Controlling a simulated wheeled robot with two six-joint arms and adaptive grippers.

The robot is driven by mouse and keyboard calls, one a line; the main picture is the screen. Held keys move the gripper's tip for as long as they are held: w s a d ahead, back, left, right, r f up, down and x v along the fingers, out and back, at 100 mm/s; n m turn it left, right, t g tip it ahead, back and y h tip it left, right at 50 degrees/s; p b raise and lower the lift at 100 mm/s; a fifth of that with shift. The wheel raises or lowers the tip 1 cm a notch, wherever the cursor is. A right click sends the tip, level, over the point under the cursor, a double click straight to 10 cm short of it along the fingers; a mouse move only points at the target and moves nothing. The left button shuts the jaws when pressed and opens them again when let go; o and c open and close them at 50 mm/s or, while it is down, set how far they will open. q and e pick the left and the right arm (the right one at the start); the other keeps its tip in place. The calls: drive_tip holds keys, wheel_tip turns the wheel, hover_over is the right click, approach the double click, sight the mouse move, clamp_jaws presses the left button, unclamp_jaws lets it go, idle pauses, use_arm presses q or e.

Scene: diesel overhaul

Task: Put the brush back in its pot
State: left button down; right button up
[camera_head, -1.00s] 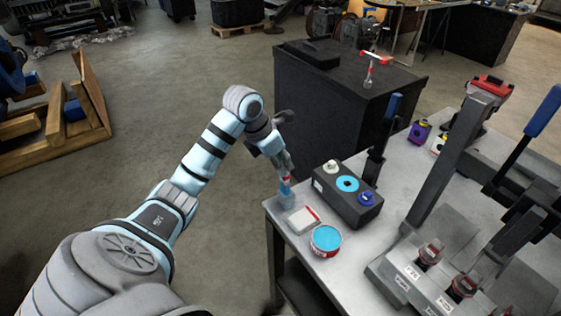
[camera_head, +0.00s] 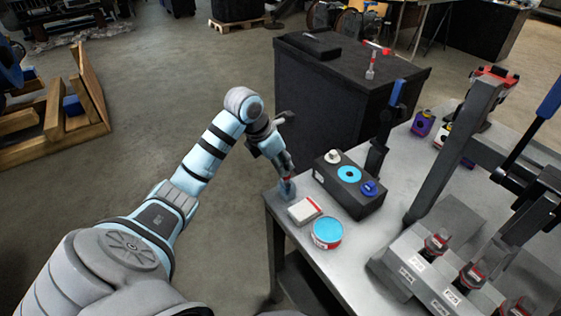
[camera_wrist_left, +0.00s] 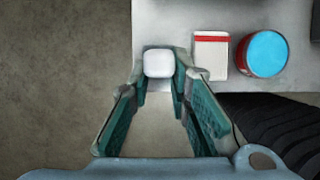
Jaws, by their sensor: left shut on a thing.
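My left gripper (camera_head: 286,174) is shut on the brush (camera_head: 287,180), a small red and blue thing below its fingers. It is over the near left corner of the workbench. The small grey pot (camera_head: 288,191) stands there, directly under the brush. The brush's lower end meets the pot's top in the head view; how deep it sits I cannot tell. In the left wrist view a pale rounded square (camera_wrist_left: 158,63) shows between the fingertips; whether it is brush or pot is unclear. My right gripper is not in view.
A red and white box (camera_head: 304,210) and a round tin with a blue top (camera_head: 326,232) stand close to the pot on the bench (camera_head: 370,250). A black case (camera_head: 349,185) with coloured knobs is behind them. The bench edge is just left of the pot.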

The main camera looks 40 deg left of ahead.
use_arm(q)
drive_tip(key=shift+f+b, duration=0.65)
drive_tip(key=shift+f, duration=0.35)
drive_tip(key=c, duration=1.4)
unclamp_jaws()
drive_tip(key=shift+r, duration=0.1)
drive_tip(key=v, duration=1.2)
